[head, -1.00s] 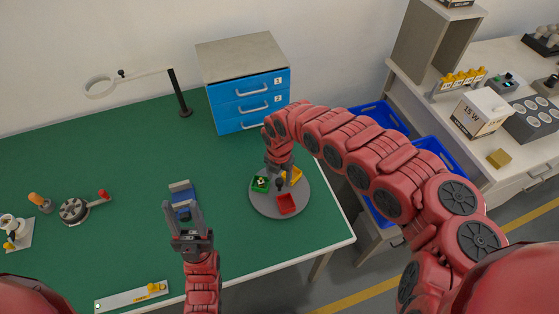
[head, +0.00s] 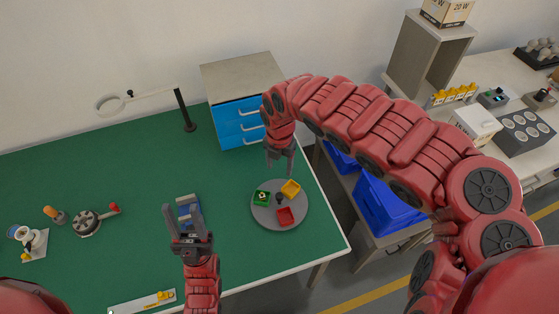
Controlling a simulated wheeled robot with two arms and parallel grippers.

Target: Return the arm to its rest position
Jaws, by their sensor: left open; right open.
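My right gripper (head: 280,165) is open and points down, just above and behind the far edge of the round grey tray (head: 262,220). Nothing shows between its fingers. My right arm (head: 385,135) arches across the view from the lower right. My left gripper (head: 190,222) is open with its fingers up the picture, near the table's front. The tray bears a green piece (head: 261,198), a yellow piece (head: 291,189), a red piece (head: 285,217) and a small dark thing (head: 279,197).
A blue drawer unit (head: 228,122) and a lamp (head: 184,110) stand at the back of the green table (head: 120,165). Blue bins (head: 385,208) sit right of the table. A white bench (head: 490,150) carries boxes and bulbs. The table's left middle is mostly clear.

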